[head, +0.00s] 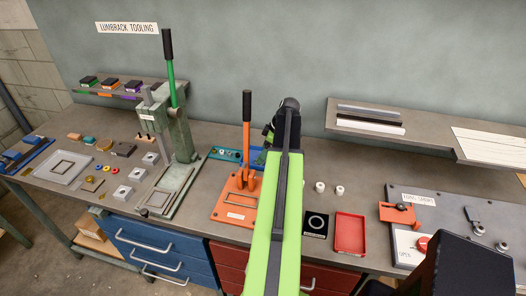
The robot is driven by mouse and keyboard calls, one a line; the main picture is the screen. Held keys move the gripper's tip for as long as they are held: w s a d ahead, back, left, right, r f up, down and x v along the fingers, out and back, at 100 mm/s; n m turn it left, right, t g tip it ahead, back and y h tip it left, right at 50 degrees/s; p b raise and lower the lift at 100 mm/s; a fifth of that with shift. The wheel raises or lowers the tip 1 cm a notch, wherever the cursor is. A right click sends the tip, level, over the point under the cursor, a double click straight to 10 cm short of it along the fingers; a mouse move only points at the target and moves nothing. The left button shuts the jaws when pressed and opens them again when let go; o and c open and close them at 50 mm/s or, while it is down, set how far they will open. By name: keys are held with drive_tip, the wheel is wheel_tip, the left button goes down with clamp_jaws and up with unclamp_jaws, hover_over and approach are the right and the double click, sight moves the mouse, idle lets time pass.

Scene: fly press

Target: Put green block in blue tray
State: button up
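The blue tray (257,149) lies on the bench behind the orange press, and my arm covers its right part. A small dark green piece (260,157) shows at the tray, beside my arm; it looks like the green block, but I cannot tell whether it rests in the tray or is held. My gripper (269,136) is at the far end of my bright green arm, over or near the tray. The arm hides most of it, so its opening and what is between the fingers cannot be made out.
The orange lever press (240,190) stands just left of my arm, and the tall green fly press (172,125) is further left. A teal plate (225,155) lies beside the blue tray. Right are two white cylinders (330,188), a black pad (316,224) and a red tray (350,234).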

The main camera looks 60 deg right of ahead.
drive_tip(key=p+v, duration=0.8)
drive_tip(key=v, duration=0.2)
drive_tip(key=shift+r, duration=0.15)
